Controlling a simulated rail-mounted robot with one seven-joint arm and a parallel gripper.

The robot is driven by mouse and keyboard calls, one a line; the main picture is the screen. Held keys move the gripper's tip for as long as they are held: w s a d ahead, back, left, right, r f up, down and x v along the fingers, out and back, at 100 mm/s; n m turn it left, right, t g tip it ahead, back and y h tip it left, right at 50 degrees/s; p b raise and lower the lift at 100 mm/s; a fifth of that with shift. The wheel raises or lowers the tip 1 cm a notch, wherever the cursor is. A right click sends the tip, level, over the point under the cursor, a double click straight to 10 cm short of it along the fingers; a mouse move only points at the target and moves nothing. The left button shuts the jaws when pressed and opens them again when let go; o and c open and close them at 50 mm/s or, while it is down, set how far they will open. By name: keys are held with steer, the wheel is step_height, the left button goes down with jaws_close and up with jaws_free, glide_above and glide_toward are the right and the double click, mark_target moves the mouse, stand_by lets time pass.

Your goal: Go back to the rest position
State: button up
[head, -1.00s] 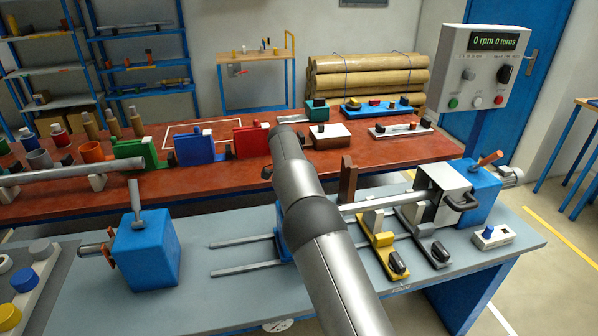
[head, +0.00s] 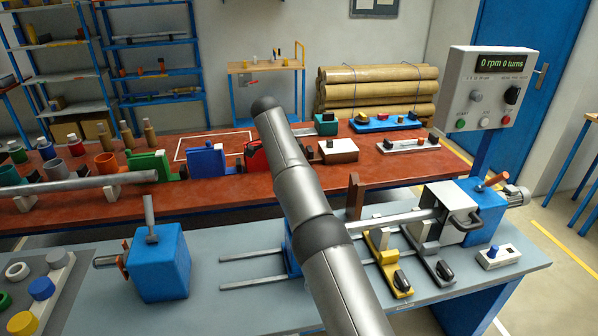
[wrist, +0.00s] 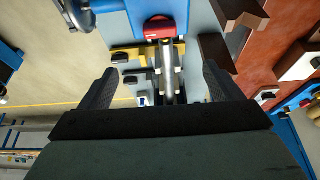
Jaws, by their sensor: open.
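My grey arm rises through the middle of the head view and hides part of the red bench and the winder. My gripper is outside the head view, hidden by or beyond my arm. In the wrist view my gripper (wrist: 160,88) shows two dark fingers spread wide apart, with nothing held between them. Beyond the fingers lies the winder's metal shaft (wrist: 167,85), well below and apart from them. The winder also shows in the head view, with a white chuck housing (head: 440,208) and a blue headstock (head: 482,205).
The grey-blue bench (head: 215,300) carries a blue tailstock block (head: 158,262), rails and yellow (head: 392,268) and grey clamps. The red bench (head: 240,185) behind holds coloured fixtures. A control box (head: 487,88) on a post reads 0 rpm 0 turns.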

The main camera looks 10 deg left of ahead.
steer(key=d+r+n+y, duration=0.15)
steer(key=d+r, duration=0.45)
steer(key=d, duration=0.6)
steer(key=s+d+r+n+g+y, duration=0.1)
steer(key=s+d+r+n+y, duration=0.15)
steer(key=s+d, duration=0.7)
steer(key=s+d+f+n, duration=0.2)
steer(key=s+f+n, duration=0.1)
steer(key=s, duration=0.8)
steer(key=s+d+f+n, duration=0.2)
steer(key=s+f, duration=0.3)
steer(key=s, duration=0.6)
steer(key=s+d+f+n+b, duration=0.1)
steer(key=s+f+n, duration=0.3)
steer(key=s, duration=0.7)
steer(key=shift+s+d+f+n, duration=0.15)
steer(key=shift+s+d+n, duration=0.1)
steer(key=shift+d+n, duration=0.2)
steer(key=shift+c, duration=0.3)
